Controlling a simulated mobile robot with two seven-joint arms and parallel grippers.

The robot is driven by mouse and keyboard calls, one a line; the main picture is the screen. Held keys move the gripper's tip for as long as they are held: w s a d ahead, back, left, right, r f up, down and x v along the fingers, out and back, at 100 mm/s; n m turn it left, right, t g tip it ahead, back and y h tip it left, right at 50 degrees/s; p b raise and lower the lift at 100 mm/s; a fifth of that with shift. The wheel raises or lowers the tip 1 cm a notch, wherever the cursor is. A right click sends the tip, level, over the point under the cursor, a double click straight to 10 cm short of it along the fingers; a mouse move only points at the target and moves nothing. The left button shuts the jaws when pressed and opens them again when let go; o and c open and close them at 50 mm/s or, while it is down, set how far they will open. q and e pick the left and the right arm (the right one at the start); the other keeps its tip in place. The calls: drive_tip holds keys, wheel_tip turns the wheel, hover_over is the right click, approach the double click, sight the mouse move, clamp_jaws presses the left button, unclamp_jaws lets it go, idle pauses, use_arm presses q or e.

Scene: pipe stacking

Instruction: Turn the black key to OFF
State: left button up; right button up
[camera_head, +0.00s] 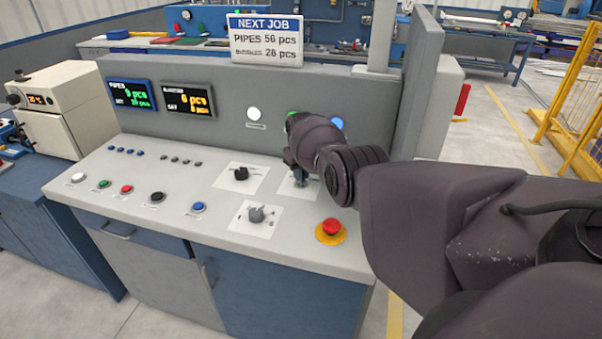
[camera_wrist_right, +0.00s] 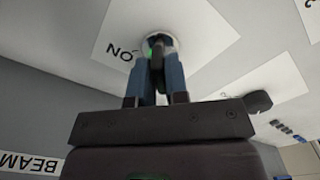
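The black key (camera_wrist_right: 157,57) sits in a round switch on a white plate. The word ON is printed on that plate, to the left of the key in the right wrist view. My right gripper (camera_wrist_right: 158,68) has its two blue fingers on either side of the key, closed against it with no clear gap. In the head view my right gripper (camera_head: 297,170) reaches down to the rear right plate of the sloped console, and the wrist hides most of the key. The OFF marking does not show. My left gripper is not in view.
The console (camera_head: 150,190) carries a black knob (camera_head: 241,174), a grey knob (camera_head: 256,214) and a red emergency button (camera_head: 331,227) close to my right gripper. Several coloured buttons lie to the left. A raised panel (camera_head: 215,118) with lamps stands behind.

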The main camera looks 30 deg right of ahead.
drive_tip(key=o, duration=0.4)
drive_tip(key=shift+c, duration=0.2)
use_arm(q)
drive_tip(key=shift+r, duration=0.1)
use_arm(e)
drive_tip(key=shift+r, duration=0.25)
wheel_tip(320, 180, up, 4)
drive_tip(key=shift+f+p, duration=0.25)
drive_tip(key=shift+p, duration=0.75)
wheel_tip(320, 180, up, 6)
drive_tip(key=shift+r, duration=0.2)
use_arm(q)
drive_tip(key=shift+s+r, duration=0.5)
use_arm(e)
drive_tip(key=shift+r, duration=0.25)
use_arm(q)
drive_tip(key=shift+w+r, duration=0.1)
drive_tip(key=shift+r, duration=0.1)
use_arm(e)
drive_tip(key=shift+f, duration=0.1)
